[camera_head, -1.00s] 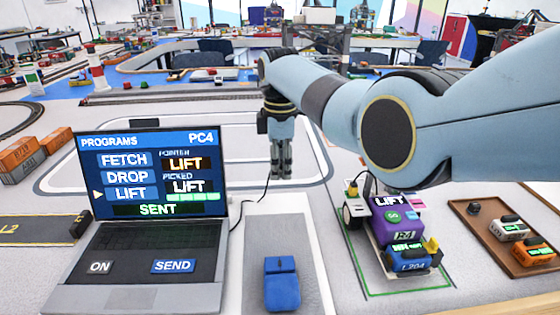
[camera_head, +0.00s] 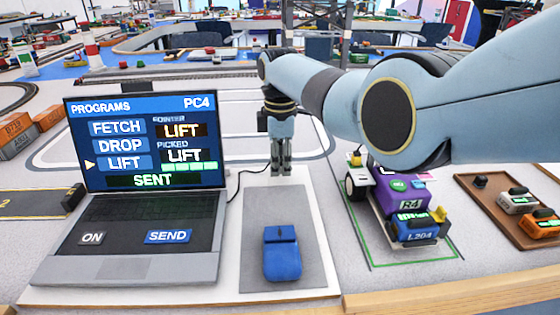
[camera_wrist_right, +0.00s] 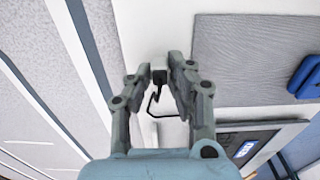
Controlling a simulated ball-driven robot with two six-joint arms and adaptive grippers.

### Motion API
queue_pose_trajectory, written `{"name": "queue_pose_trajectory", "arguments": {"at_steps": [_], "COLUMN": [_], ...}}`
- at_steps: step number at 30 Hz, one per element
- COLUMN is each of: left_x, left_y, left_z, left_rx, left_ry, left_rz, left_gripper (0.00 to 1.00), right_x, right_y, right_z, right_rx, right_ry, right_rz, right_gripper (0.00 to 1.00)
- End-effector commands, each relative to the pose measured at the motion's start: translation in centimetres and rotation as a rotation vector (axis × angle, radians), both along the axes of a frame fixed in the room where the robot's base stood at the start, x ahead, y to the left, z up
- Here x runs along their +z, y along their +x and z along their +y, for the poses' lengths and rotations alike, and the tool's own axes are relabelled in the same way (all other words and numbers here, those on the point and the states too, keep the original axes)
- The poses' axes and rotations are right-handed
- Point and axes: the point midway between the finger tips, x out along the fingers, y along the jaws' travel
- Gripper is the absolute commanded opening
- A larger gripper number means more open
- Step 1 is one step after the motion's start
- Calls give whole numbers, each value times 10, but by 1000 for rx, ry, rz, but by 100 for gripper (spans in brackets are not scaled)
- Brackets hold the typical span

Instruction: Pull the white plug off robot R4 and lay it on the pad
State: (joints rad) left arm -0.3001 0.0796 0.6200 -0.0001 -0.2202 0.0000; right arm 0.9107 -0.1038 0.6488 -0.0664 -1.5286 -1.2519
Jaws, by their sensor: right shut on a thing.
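My right gripper (camera_head: 281,170) hangs pointing down just behind the grey pad (camera_head: 262,212). Its fingers (camera_wrist_right: 168,82) are shut on a small pale block that looks like the white plug (camera_wrist_right: 159,75), with a black cable bending away from it. In the head view the fingers mostly hide the plug, and the cable (camera_head: 240,185) runs left to the laptop. The pad also shows in the right wrist view (camera_wrist_right: 245,45), to the right of the fingers. Robot R4 (camera_head: 410,205), purple and blue, stands right of the pad, partly behind my arm. My left gripper is out of view.
A blue mouse (camera_head: 282,254) lies on the pad's near part; the pad's far part is bare. The laptop (camera_head: 150,190) stands left, its screen reading SENT. A brown tray (camera_head: 480,207) with small vehicles is at right. The wooden table edge (camera_head: 460,295) is in front.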

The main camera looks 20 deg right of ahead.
Motion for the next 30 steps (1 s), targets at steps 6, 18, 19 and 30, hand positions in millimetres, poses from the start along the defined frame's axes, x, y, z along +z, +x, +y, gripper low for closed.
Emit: {"name": "queue_pose_trajectory", "arguments": {"at_steps": [6,18,19,30], "left_x": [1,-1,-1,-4], "left_y": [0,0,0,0], "left_z": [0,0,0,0], "left_rx": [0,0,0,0], "left_ry": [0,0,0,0], "left_rz": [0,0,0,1], "left_gripper": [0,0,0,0], "right_x": [1,-1,-2,-6], "right_y": [0,0,0,0], "right_z": [0,0,0,0], "right_rx": [0,0,0,0], "right_ry": [0,0,0,0], "right_rz": [0,1,1,1], "right_gripper": [0,0,0,0]}}
